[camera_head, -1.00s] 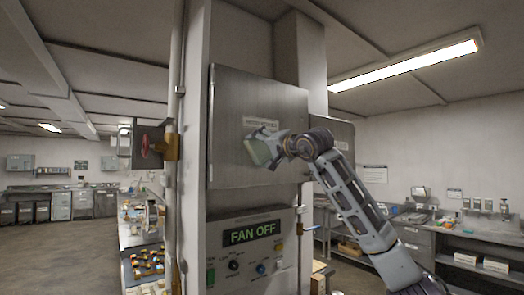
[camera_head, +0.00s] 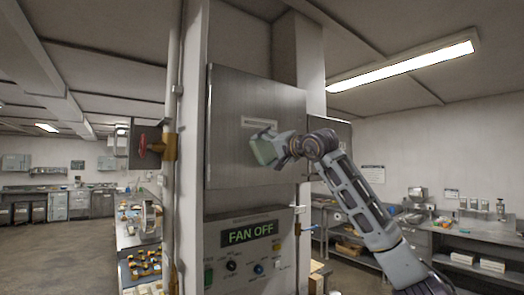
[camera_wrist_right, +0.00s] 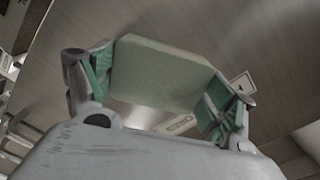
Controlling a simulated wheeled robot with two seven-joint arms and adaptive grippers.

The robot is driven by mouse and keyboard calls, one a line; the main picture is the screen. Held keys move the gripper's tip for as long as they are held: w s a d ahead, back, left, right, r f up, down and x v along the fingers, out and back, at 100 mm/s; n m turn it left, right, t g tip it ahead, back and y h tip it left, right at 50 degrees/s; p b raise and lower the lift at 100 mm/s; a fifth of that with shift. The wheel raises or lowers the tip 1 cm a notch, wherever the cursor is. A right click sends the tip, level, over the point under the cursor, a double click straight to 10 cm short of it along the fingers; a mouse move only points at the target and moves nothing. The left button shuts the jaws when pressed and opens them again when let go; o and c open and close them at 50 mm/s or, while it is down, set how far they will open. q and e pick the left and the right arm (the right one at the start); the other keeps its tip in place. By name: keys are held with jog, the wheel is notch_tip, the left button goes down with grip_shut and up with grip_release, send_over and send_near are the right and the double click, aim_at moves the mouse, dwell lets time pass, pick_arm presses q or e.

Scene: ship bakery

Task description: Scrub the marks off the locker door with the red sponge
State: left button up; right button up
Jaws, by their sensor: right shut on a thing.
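The locker door (camera_head: 230,100) is a brushed grey metal panel, shut, above the "FAN OFF" control panel. A pale label plate (camera_head: 259,122) is on it; I cannot make out any separate marks. My right gripper (camera_head: 275,146) is shut on a pale green sponge (camera_head: 264,151), not a red one, in front of the door just below the label. In the right wrist view the sponge (camera_wrist_right: 160,72) is between the two green-padded fingers, its far face towards the door. Whether it touches the door is hidden. No red sponge shows. My left gripper is out of view.
The control panel (camera_head: 245,255) with knobs and buttons is below. A counter with trays (camera_head: 145,262) is at left, a workbench (camera_head: 470,233) at right. The floor at far left is clear.

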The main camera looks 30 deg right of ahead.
jog(key=shift+d, duration=0.5)
jog(key=shift+w+d, duration=0.2)
jog(key=shift+d, duration=1.75)
jog(key=shift+d, duration=0.1)
jog(key=shift+w+d, duration=0.15)
jog(key=shift+d, duration=1.8)
jog(key=shift+a, duration=0.2)
jog(key=shift+a, duration=1.85)
